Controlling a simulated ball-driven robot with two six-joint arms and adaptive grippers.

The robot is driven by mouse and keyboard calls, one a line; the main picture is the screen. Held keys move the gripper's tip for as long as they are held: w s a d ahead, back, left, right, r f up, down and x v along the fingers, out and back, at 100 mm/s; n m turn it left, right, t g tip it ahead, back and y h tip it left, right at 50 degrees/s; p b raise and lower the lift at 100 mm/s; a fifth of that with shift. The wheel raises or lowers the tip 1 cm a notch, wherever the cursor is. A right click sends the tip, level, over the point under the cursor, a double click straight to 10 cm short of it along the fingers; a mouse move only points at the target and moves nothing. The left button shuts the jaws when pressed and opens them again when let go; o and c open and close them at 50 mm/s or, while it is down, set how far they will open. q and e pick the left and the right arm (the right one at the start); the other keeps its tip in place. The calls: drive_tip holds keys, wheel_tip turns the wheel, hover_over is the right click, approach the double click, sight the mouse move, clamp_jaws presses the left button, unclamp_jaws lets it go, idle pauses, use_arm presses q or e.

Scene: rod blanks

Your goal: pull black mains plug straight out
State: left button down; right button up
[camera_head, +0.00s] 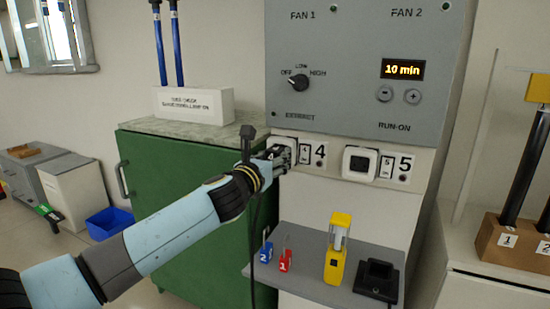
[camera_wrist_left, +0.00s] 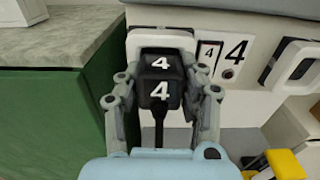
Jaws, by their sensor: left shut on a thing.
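The black mains plug (camera_wrist_left: 160,76), marked 4 on two faces, sits between the fingers of my left gripper (camera_head: 278,157), which is shut on it. The plug is at the white-framed socket 4 (camera_wrist_left: 136,45) on the panel; how deep it sits cannot be told, as plug and fingers cover the socket face. Its black cord (camera_wrist_left: 159,130) hangs down from it. In the head view the plug is mostly hidden by the gripper. My right gripper is not in view.
Socket 5 (camera_head: 360,163) is to the right, under the grey fan control panel (camera_head: 345,105). Below is a grey shelf (camera_head: 300,272) with a blue tag (camera_head: 265,253), a red tag (camera_head: 285,262), a yellow device (camera_head: 336,262) and a black block (camera_head: 377,277). A green cabinet (camera_head: 165,165) stands left.

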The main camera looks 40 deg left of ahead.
use_arm(q)
drive_tip(key=shift+s, duration=0.15)
drive_tip(key=shift+s+d, duration=0.2)
drive_tip(key=shift+s, duration=0.4)
drive_tip(key=shift+s+d, duration=0.15)
drive_tip(key=shift+s, duration=0.5)
drive_tip(key=shift+s+d, duration=0.1)
drive_tip(key=shift+s, duration=0.25)
drive_tip(key=shift+s, duration=0.35)
drive_tip(key=shift+s+d, duration=0.15)
drive_tip(key=shift+s, duration=0.1)
drive_tip(key=shift+s, duration=0.15)
drive_tip(key=shift+v, duration=2.95)
